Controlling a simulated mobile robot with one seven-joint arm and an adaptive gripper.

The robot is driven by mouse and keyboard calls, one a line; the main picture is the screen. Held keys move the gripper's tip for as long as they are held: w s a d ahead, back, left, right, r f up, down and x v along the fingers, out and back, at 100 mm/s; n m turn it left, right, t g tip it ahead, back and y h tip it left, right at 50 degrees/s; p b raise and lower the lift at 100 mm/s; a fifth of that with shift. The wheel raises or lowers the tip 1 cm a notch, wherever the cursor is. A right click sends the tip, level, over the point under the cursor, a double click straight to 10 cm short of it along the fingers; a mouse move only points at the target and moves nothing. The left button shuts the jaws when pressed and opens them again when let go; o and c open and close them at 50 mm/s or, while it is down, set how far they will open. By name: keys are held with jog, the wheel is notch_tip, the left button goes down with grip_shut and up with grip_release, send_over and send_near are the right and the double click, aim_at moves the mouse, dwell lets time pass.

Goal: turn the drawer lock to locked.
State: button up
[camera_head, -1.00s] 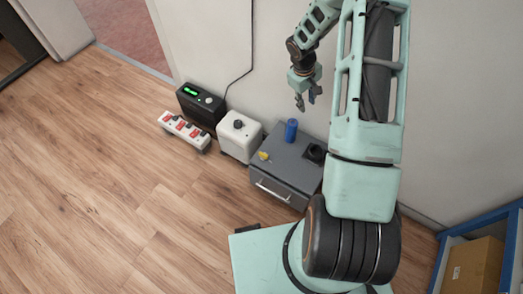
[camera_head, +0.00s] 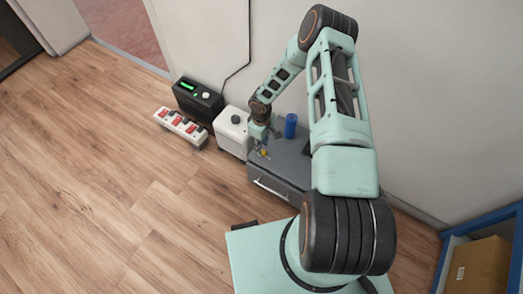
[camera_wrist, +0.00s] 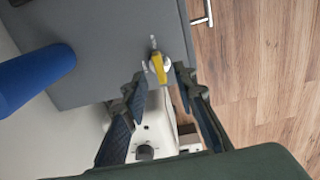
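The grey drawer cabinet (camera_head: 292,163) stands against the wall, and its top fills the upper left of the wrist view (camera_wrist: 110,35). A yellow lock knob (camera_wrist: 158,68) sits on that top near an edge, lying roughly along the line to a small pale mark above it; another pale mark is to its left. In the head view the knob (camera_head: 264,153) shows just below my gripper (camera_head: 258,144). In the wrist view my gripper (camera_wrist: 160,76) is open, one fingertip on each side of the knob. I cannot tell whether either finger touches it.
A blue cylinder (camera_head: 290,125) stands on the cabinet. A white box with a dark knob (camera_head: 233,132), a black box with a green display (camera_head: 198,100) and a white strip with red switches (camera_head: 181,128) stand to the left. The drawer handle (camera_head: 272,190) faces the open floor.

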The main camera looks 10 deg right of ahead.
jog(key=shift+f+b, duration=0.35)
jog(key=shift+f, duration=1.5)
grip_shut()
